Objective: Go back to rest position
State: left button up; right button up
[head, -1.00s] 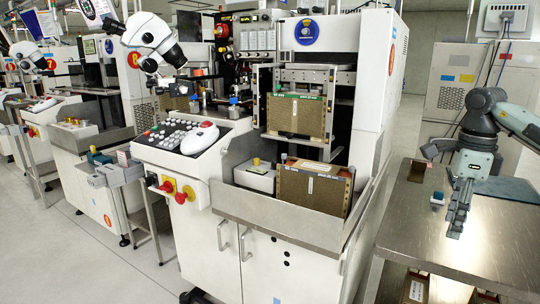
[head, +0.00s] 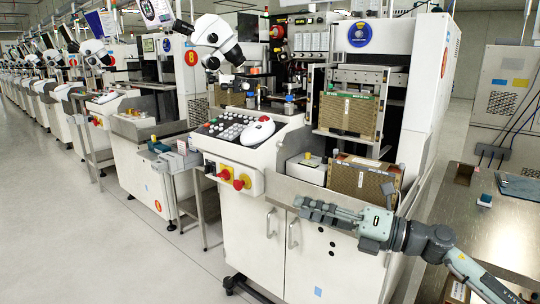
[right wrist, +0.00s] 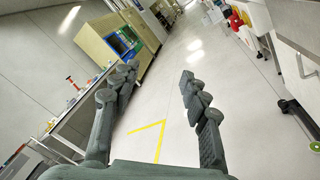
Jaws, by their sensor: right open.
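My right gripper (head: 312,207) reaches in from the lower right in the head view and points left, in front of the wire bonding machine's white cabinet (head: 255,255). Its two fingers also show in the right wrist view (right wrist: 160,85), spread wide apart with nothing between them. Beyond them is bare grey floor with a yellow marking (right wrist: 150,130). My left gripper is in neither view.
A brown magazine (head: 362,182) sits in the machine's front tray, behind my right gripper, and another (head: 347,115) is above it. A metal table (head: 500,215) stands at the right. Open floor (head: 120,250) lies to the left.

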jog(key=w+d+f+m+t+h, duration=0.3)
jog(key=d+f+m+t+h, duration=0.7)
jog(key=m, duration=1.1)
jog(key=s+d+f+m+g+h, duration=0.35)
jog(key=d+f+m+h, duration=0.3)
jog(key=f, duration=0.25)
jog(key=s+f+m+g, duration=0.4)
jog(key=s+f+g, duration=0.1)
jog(key=s+f, duration=0.6)
jog(key=s+d+f+m+g+h, duration=0.1)
jog(key=s+f+m+g, duration=0.4)
jog(key=s+f, duration=0.7)
jog(key=s+g, duration=0.1)
jog(key=s, duration=0.3)
jog(key=shift+s+d, duration=0.25)
jog(key=shift+g, duration=0.25)
